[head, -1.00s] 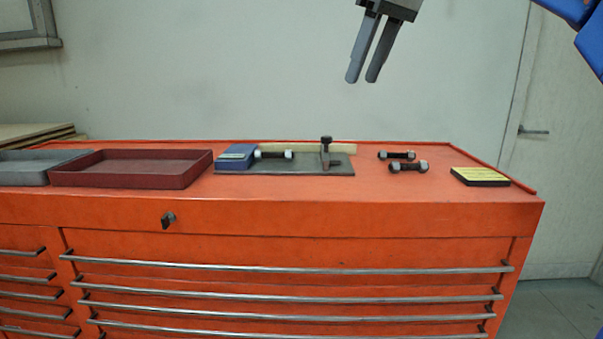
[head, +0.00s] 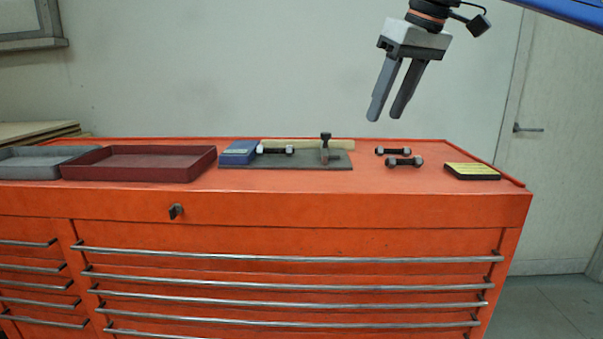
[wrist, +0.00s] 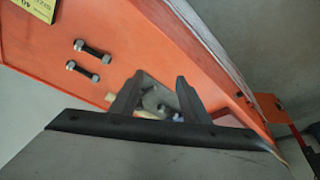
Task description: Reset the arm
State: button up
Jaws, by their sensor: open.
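My gripper (head: 387,113) is open and empty. It hangs in the air above the right part of the orange cabinet top (head: 300,186), with its fingers pointing down and slightly left. In the wrist view its two fingers (wrist: 158,88) stand apart with nothing held between them. Beyond them lies the cabinet top, with two dark bolts with light ends (wrist: 88,58) to the left.
A red tray (head: 140,174) and a grey tray (head: 25,172) stand at the left. A dark plate (head: 300,163) bears a blue block (head: 239,152), a bolt (head: 275,150) and a clamp-like post (head: 325,150). Two bolts (head: 404,162) and a yellow-topped pad (head: 471,171) lie right.

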jog(key=s+d+f+m, duration=0.2)
jog(key=s+d+f, duration=0.2)
jog(key=f, duration=0.9)
jog(key=s+d+f+m+h, duration=0.1)
jog(key=s+d+f, duration=0.3)
jog(key=s+f, duration=0.6)
jog(key=s+d+f+m+t+h, duration=0.1)
jog(key=s+d+f+m, duration=0.2)
jog(key=f, duration=1.4)
jog(key=s+d, duration=0.1)
jog(key=s, duration=0.3)
jog(key=shift+d+m, duration=0.25)
jog(key=shift+m, duration=0.05)
jog(key=shift+o, duration=0.6)
